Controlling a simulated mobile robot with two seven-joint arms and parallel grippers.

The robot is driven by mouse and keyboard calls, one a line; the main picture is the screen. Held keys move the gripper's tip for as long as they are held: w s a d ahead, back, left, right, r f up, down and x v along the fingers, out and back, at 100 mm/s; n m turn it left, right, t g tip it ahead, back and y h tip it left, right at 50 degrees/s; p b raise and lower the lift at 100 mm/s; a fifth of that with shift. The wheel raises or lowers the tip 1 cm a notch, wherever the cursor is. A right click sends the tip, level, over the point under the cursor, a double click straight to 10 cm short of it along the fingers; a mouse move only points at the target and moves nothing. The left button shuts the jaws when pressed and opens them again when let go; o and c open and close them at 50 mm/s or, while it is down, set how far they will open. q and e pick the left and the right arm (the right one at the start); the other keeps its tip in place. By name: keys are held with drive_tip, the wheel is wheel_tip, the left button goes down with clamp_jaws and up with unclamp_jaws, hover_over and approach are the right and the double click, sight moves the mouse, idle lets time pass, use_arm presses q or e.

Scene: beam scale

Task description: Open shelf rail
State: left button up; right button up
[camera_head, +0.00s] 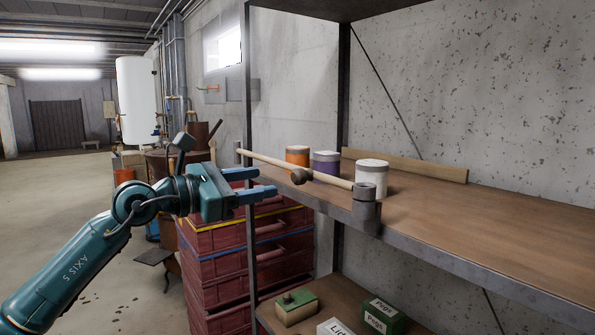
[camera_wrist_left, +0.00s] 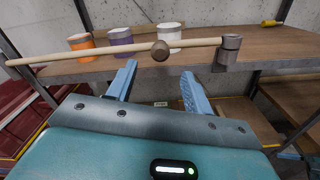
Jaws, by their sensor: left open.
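The shelf rail (camera_head: 333,180) is a pale wooden bar across the front of the upper shelf, also in the left wrist view (camera_wrist_left: 105,48). Its round brown knob (camera_head: 300,176) shows in the left wrist view (camera_wrist_left: 160,51) just beyond the fingertips. The rail's right end meets a grey metal holder (camera_head: 366,208), also in the left wrist view (camera_wrist_left: 230,50). Its left end is near a small grey bracket (camera_head: 239,152). My left gripper (camera_head: 266,181) is open and empty, its blue fingers pointing at the knob, apart from it.
Orange (camera_head: 298,155), purple (camera_head: 326,163) and white (camera_head: 371,176) cans stand behind the rail on the wooden shelf (camera_head: 480,220). Stacked red crates (camera_head: 215,265) stand below left. Green boxes (camera_head: 384,316) sit on the lower shelf.

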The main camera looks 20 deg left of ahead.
sight(293, 177)
use_arm(q)
drive_tip(key=p+x, duration=0.2)
drive_tip(key=x, duration=0.7)
drive_tip(key=shift+d, duration=0.1)
drive_tip(key=shift+c, duration=0.4)
clamp_jaws()
